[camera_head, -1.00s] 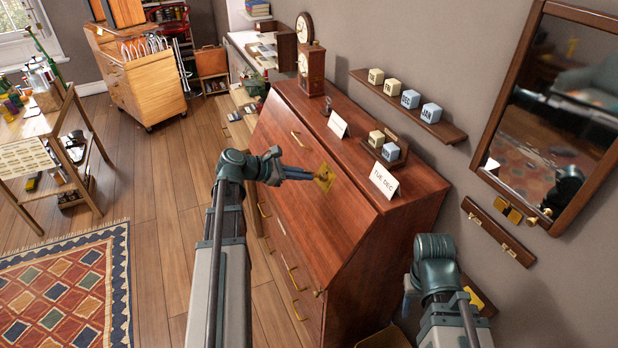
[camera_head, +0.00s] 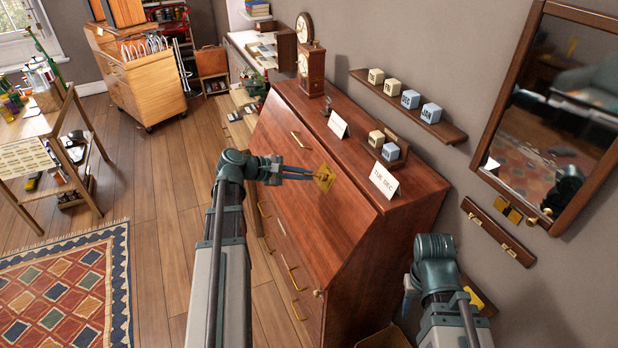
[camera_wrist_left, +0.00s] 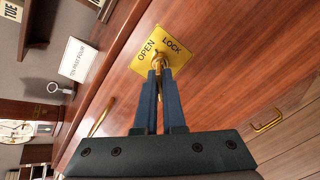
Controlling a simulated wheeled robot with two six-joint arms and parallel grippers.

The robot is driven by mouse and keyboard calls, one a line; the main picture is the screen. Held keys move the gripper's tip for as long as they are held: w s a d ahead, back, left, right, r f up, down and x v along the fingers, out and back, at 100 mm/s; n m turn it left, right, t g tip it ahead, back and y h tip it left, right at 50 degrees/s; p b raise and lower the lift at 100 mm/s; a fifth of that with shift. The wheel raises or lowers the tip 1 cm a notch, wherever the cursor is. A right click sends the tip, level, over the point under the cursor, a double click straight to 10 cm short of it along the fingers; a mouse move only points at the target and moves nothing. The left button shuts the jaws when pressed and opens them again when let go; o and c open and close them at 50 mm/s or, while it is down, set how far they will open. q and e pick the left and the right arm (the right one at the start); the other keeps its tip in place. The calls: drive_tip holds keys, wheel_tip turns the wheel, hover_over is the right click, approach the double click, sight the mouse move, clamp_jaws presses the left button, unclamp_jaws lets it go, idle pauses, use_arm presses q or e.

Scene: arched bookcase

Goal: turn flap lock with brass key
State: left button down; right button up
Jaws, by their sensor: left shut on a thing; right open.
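The bureau's sloping flap (camera_head: 318,208) is closed and made of reddish wood. Its yellow lock plate (camera_head: 324,177) sits near the flap's upper part. In the left wrist view the plate (camera_wrist_left: 180,40) reads OPEN and LOCK. My left gripper (camera_head: 312,174) is at the plate, its blue fingers shut on the brass key (camera_wrist_left: 159,62), which stands at the lock. The fingers hide much of the key, and how deep it sits cannot be told. My right gripper (camera_head: 408,298) is beside the bureau's right side, mostly hidden behind its own arm.
On the bureau top stand a clock (camera_head: 311,70), white cards (camera_head: 384,181) and a stand with date cubes (camera_head: 388,150). A wall shelf (camera_head: 408,108) holds more cubes. A mirror (camera_head: 560,105) hangs at right. Open floor lies left of the bureau.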

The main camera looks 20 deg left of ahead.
idle(0.3)
use_arm(q)
drive_tip(key=m, duration=0.3)
drive_tip(key=c, duration=0.9)
unclamp_jaws()
drive_tip(key=shift+p+v, duration=1.35)
drive_tip(key=shift+v, duration=1.65)
drive_tip(key=shift+f+m, duration=0.1)
drive_tip(key=shift+m, duration=0.2)
drive_tip(key=shift+c, duration=0.3)
